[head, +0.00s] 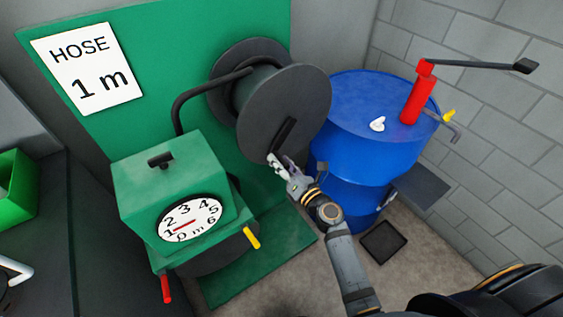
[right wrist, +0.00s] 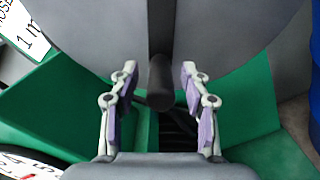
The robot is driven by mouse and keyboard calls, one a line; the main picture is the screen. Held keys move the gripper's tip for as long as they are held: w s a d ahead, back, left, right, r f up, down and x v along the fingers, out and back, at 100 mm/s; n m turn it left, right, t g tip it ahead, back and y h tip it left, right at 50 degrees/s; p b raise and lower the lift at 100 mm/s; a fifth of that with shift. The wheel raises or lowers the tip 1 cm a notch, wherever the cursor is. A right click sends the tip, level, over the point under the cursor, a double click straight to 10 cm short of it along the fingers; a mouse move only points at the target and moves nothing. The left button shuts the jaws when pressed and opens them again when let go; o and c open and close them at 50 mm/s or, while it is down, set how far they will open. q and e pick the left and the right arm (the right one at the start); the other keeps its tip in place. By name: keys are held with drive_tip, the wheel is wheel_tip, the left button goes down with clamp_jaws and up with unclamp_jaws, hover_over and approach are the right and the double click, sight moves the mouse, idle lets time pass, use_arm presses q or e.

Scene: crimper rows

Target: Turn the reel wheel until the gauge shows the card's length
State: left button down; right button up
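The dark grey reel wheel (head: 290,95) is mounted on the green panel. Its handle is a dark peg near the lower rim, seen close up in the right wrist view (right wrist: 160,83). My right gripper (head: 277,162) is at the wheel's lower edge; its fingers are open on either side of the peg, with gaps showing. The white card (head: 87,69) reads "HOSE 1 m". The round gauge (head: 190,217) on the green box has a scale from 0 to 6 m. Its red needle lies low on the left, near the 1; the exact reading is too small to tell.
The green box (head: 165,172) stands below the card, with a black hose curving from it to the reel. A blue drum (head: 355,150) with a red pump (head: 418,92) stands right of the wheel. A green bin (head: 18,190) is at the left edge.

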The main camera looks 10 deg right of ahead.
drive_tip(key=v, duration=1.2)
idle(1.6)
